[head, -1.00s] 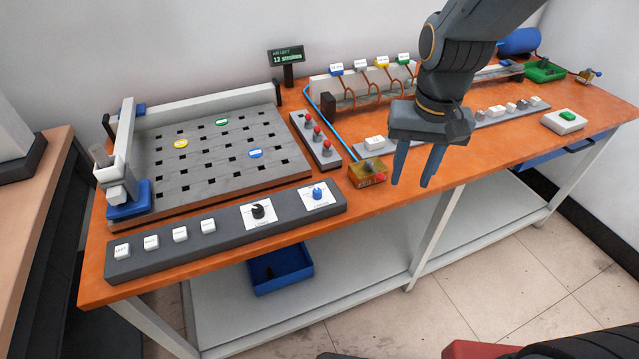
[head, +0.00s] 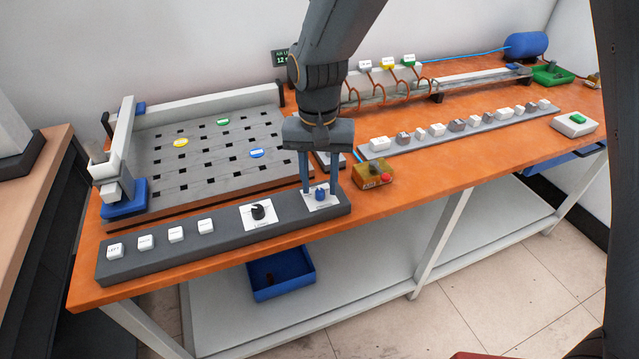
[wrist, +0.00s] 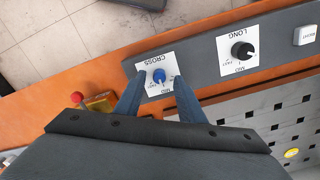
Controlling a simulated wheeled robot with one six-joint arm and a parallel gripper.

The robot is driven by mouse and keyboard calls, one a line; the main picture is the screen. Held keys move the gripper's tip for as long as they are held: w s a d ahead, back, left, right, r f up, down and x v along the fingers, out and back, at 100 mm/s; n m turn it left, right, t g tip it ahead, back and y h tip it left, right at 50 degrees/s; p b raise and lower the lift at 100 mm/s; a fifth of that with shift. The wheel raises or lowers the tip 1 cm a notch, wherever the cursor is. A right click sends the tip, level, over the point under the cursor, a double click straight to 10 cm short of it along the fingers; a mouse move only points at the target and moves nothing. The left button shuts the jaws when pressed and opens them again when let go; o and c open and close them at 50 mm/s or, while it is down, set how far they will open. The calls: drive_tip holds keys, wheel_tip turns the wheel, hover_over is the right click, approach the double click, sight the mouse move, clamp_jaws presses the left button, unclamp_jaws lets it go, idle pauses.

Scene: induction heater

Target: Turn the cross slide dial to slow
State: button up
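The cross slide dial is a blue knob (head: 320,194) on a white label plate at the right end of the dark control panel (head: 175,258). My gripper (head: 320,190) points down over this dial, open, with one finger on each side. In the wrist view my gripper's fingertips (wrist: 157,84) straddle the knob from the near side. I cannot tell whether they touch it. The knob's pointer is too small to read surely.
A black knob (head: 258,212) marked LONG in the wrist view sits left of the blue one in the head view. White buttons (head: 176,234) line the panel's left. A yellow box with a red button (head: 374,177) stands close to the right. The slotted plate (head: 200,184) lies behind.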

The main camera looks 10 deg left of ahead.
drive_tip(key=shift+f, duration=0.7)
clamp_jaws()
drive_tip(key=shift+n+p, duration=0.3)
drive_tip(key=shift+n, duration=0.1)
drive_tip(key=n+p, duration=0.1)
drive_tip(key=n, duration=0.3)
drive_tip(key=shift+r+n+p, duration=0.1)
drive_tip(key=shift+n+p, duration=0.2)
drive_tip(key=shift+p, duration=0.1)
drive_tip(key=n+p, duration=0.1)
drive_tip(key=n, duration=0.5)
drive_tip(key=shift+n, duration=0.3)
